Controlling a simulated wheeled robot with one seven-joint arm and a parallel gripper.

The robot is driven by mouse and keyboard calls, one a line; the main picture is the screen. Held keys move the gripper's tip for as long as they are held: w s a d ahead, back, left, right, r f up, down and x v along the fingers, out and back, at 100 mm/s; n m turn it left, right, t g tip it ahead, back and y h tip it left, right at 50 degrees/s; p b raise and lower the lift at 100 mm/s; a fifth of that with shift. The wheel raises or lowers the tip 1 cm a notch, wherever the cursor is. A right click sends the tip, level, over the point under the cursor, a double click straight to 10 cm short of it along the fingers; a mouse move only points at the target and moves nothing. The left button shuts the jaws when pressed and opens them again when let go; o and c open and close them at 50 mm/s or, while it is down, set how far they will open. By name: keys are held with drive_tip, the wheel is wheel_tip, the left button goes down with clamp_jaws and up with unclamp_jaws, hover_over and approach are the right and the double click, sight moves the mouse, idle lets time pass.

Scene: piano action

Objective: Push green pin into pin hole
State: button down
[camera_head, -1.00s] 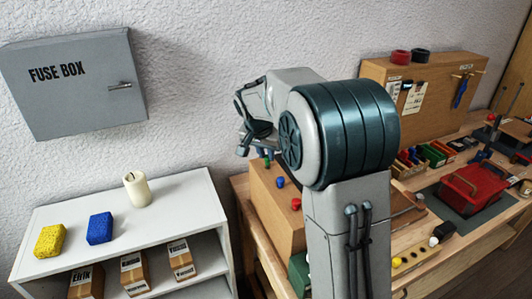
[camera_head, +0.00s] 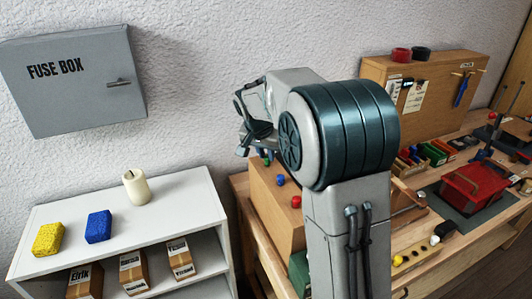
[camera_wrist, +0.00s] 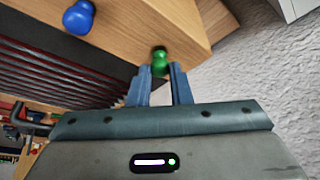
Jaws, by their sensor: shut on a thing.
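My gripper (camera_wrist: 160,78) points at the wooden box (camera_wrist: 135,25) in the wrist view. Its two blue fingers are shut on the green pin (camera_wrist: 160,56), whose round head shows between and beyond the fingertips. The pin is at the box's face near its edge. I cannot tell how deep it sits, and its pin hole is hidden. A blue pin (camera_wrist: 78,17) stands on the same box, up and to the left. In the head view my arm hides most of the gripper; the box (camera_head: 273,207) shows with a blue pin (camera_head: 280,180) and a red pin (camera_head: 296,202).
Dark parallel strips (camera_wrist: 60,70) lie beside the box in the wrist view. A textured wall (camera_wrist: 235,80) is close on the right. In the head view a white shelf (camera_head: 165,204) stands at left, and the workbench (camera_head: 415,262) holds a red case (camera_head: 475,187).

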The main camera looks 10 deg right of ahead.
drive_tip(key=c, duration=1)
unclamp_jaws()
wheel_tip(320, 180, up, 8)
drive_tip(key=p, duration=0.5)
drive_tip(key=shift+f, duration=0.25)
